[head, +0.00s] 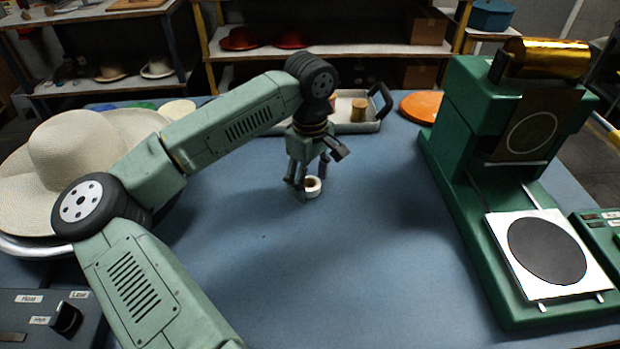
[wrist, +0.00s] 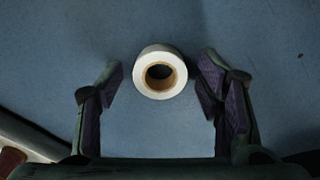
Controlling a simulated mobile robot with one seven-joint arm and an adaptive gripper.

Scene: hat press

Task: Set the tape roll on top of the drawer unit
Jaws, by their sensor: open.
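The tape roll (head: 312,187) is white with a tan core and sits on the blue table. In the wrist view the tape roll (wrist: 160,73) lies just ahead of and between my fingertips, with gaps on both sides. My gripper (head: 309,187) points down at the roll, and one finger partly hides it in the head view. The gripper also shows in the wrist view (wrist: 160,78), with both fingers spread and nothing held. I cannot make out a drawer unit in either view.
A green press (head: 520,130) with a gold foil roll stands at the right. A cream hat (head: 85,155) is at the left. Behind my gripper are a white tray (head: 345,127) and an orange disc (head: 422,106). The table's front middle is clear.

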